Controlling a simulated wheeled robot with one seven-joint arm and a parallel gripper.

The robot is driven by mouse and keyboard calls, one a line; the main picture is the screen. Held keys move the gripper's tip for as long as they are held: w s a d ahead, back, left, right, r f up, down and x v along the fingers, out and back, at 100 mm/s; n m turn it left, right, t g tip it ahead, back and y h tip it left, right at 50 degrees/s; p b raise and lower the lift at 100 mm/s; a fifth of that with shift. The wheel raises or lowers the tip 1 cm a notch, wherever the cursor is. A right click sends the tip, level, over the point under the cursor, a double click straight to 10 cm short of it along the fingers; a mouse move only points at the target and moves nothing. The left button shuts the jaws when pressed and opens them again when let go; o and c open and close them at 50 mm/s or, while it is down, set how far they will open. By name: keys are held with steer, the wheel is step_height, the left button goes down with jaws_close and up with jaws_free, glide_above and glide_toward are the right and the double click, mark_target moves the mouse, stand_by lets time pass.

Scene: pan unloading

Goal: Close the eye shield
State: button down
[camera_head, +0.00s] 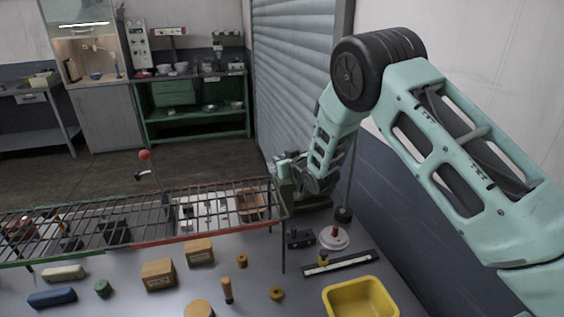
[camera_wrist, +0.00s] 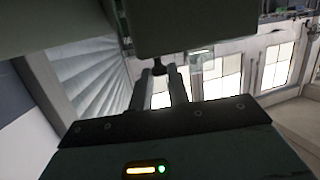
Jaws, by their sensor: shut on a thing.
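My gripper (camera_head: 287,170) is at the right end of the wire rack, low beside a dark green machine (camera_head: 308,197) that my wrist partly hides. In the wrist view, the two fingers of my gripper (camera_wrist: 161,88) are close together on a small dark round knob (camera_wrist: 158,69). A dark green body fills the top of that view. A small clear panel (camera_wrist: 204,62), perhaps the eye shield, shows just right of the knob. I cannot tell how far the shield is tilted.
The wire rack (camera_head: 150,225) spans the bench's left side above small boxes. A yellow bin (camera_head: 360,298) and a white disc with a red knob (camera_head: 333,238) are at the right. A thin pole (camera_head: 348,180) stands beside my wrist. The roller shutter (camera_head: 295,75) is behind.

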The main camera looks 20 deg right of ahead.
steer(key=shift+w+f+g, duration=0.1)
steer(key=shift+w+g, duration=0.2)
steer(key=shift+g, duration=0.5)
steer(key=c, duration=1.3)
jaws_free()
steer(key=shift+c, duration=0.2)
steer(key=b+v, duration=0.5)
steer(key=v, duration=1.2)
steer(key=shift+s, duration=0.2)
